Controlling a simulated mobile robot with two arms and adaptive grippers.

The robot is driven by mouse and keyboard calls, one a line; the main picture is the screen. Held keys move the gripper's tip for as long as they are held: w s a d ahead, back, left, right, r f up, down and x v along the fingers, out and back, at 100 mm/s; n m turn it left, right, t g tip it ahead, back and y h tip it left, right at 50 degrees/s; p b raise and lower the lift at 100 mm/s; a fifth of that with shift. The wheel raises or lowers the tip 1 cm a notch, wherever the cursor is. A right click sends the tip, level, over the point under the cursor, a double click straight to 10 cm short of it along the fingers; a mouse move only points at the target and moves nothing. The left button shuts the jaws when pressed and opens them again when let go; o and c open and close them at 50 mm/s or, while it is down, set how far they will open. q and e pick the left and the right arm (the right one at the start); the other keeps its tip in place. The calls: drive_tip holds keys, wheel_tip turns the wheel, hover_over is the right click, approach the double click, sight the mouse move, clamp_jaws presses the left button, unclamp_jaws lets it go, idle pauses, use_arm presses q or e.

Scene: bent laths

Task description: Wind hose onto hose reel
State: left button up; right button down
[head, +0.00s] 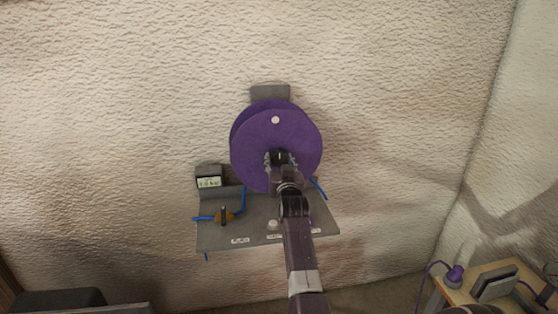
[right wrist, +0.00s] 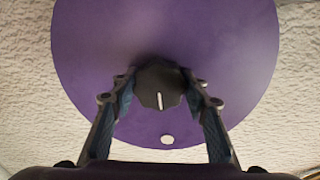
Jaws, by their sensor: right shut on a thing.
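The purple hose reel (head: 255,135) is mounted on the wall plate, and its round face fills much of the right wrist view (right wrist: 215,50). My right gripper (head: 280,159) is at the front of the reel, near the middle of its face. In the right wrist view its fingers (right wrist: 158,88) are shut on a black knob (right wrist: 158,77) with a white mark. A pale dot (head: 275,120) sits on the reel's face above the gripper. Thin blue tubing (head: 319,189) shows beside and below the reel; I cannot tell whether any is wound on it. My left gripper is out of view.
A grey panel (head: 220,236) below the reel carries an orange-brown valve (head: 225,215) with a dark handle and a small box with a display (head: 208,182). A wooden table (head: 480,273) at lower right holds a purple device (head: 454,274) with a cord. Bare wall surrounds the reel.

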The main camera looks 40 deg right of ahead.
drive_tip(key=shift+f, duration=0.1)
drive_tip(key=c, duration=1.1)
unclamp_jaws()
drive_tip(key=shift+s, duration=0.1)
drive_tip(key=v, duration=1.1)
drive_tip(key=shift+s+a, duration=0.25)
drive_tip(key=shift+a, duration=0.1)
drive_tip(key=shift+f, duration=0.1)
